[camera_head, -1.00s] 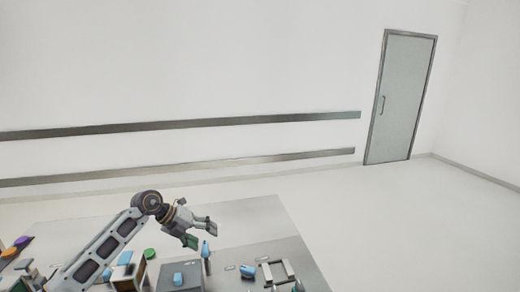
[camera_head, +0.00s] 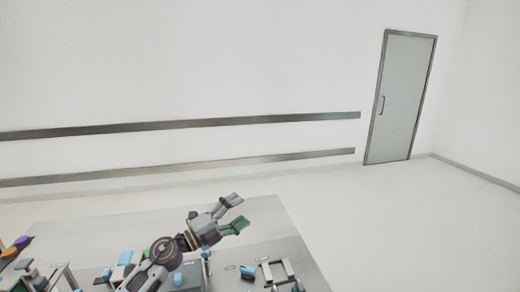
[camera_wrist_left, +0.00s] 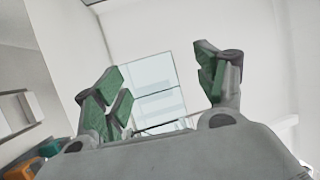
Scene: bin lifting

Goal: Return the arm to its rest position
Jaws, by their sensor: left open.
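My left gripper (camera_head: 238,213) is raised above the table (camera_head: 262,218) in the head view, with its fingers pointing to the right. Its two green-padded fingers are spread apart with nothing between them. In the left wrist view the left gripper (camera_wrist_left: 165,88) also shows open and empty, with bare wall and a window-like panel (camera_wrist_left: 150,90) beyond. My left arm comes in from the bottom of the head view and hides part of the table. My right gripper is not in either view.
On the table are a blue item (camera_head: 247,271), a metal frame (camera_head: 278,272), and purple (camera_head: 22,241) and orange (camera_head: 9,253) pieces at the far left. The table's back right part is clear. A wall with two rails (camera_head: 200,124) and a door (camera_head: 402,97) stands behind.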

